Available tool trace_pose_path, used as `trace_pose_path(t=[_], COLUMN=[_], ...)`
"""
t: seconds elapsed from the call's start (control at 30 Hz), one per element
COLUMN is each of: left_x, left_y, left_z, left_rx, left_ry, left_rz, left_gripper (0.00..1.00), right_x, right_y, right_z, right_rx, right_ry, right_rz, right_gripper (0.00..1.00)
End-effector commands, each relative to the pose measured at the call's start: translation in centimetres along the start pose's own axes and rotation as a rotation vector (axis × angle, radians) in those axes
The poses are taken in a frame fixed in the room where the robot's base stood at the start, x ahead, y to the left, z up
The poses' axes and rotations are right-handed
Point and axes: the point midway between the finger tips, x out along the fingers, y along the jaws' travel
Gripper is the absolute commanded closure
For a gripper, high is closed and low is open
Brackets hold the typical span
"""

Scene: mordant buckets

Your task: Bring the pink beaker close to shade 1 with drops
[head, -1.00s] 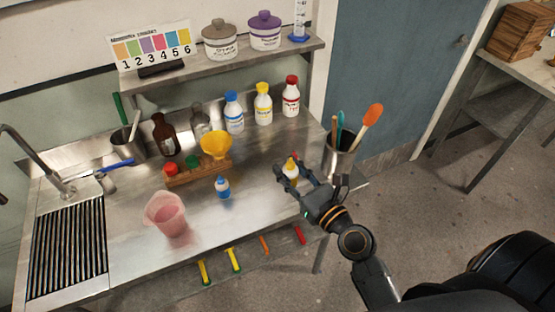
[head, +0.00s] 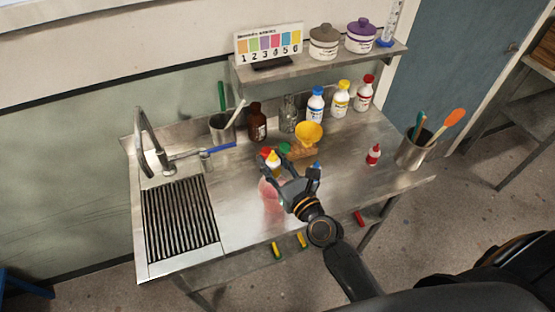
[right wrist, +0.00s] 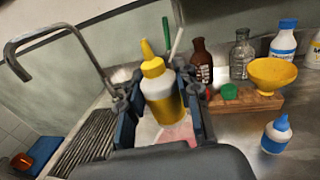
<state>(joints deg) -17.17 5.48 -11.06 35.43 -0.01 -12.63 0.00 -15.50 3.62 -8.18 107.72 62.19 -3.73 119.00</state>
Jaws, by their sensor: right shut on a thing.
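My right gripper (head: 277,170) is shut on the yellow dropper bottle (right wrist: 163,97), a small bottle with a yellow nozzle and white shoulder, held roughly upright. In the head view it hangs over the pink beaker (head: 271,203), which stands on the steel bench, partly hidden by the gripper. In the right wrist view a bit of the pink beaker (right wrist: 178,133) shows below the bottle. Its liquid level cannot be seen. The shade card (head: 268,43), numbered 1 to 6, stands on the shelf; shade 1 is leftmost and orange. My left gripper is out of view.
A blue-capped dropper bottle (right wrist: 277,137) stands right of the gripper; a red-capped one (head: 373,155) is farther right. The sink drainer (head: 180,220) and tap (head: 147,145) are left.

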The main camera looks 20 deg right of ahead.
Motion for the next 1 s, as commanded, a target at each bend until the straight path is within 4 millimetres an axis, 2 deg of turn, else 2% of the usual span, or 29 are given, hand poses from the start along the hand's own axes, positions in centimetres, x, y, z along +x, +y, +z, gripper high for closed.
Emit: trace_pose_path(t=[0.17, 0.23, 0.47, 0.63, 0.7, 1.0], left_x=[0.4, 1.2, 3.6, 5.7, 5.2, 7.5], left_y=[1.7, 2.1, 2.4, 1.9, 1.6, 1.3], left_z=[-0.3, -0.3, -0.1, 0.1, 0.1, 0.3], left_rx=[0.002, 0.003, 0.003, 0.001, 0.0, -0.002], left_ry=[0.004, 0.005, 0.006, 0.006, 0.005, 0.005], left_rz=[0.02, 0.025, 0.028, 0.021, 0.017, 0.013], left_gripper=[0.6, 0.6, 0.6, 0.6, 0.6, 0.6], right_x=[0.1, 0.1, 0.1, 0.1, 0.1, 0.1], right_y=[-0.5, -0.9, -2.6, -3.9, -3.9, -4.4], right_z=[-0.8, -1.7, -4.2, -6.0, -5.3, -5.6], right_rx=[-0.114, -0.207, -0.626, -0.925, -1.032, -1.488], right_ry=[0.001, 0.0, 0.0, 0.0, -0.001, -0.001], right_rz=[0.001, 0.0, 0.001, 0.0, 0.0, 0.0], right_gripper=[0.99, 0.99, 0.99, 0.99, 0.99, 0.99])
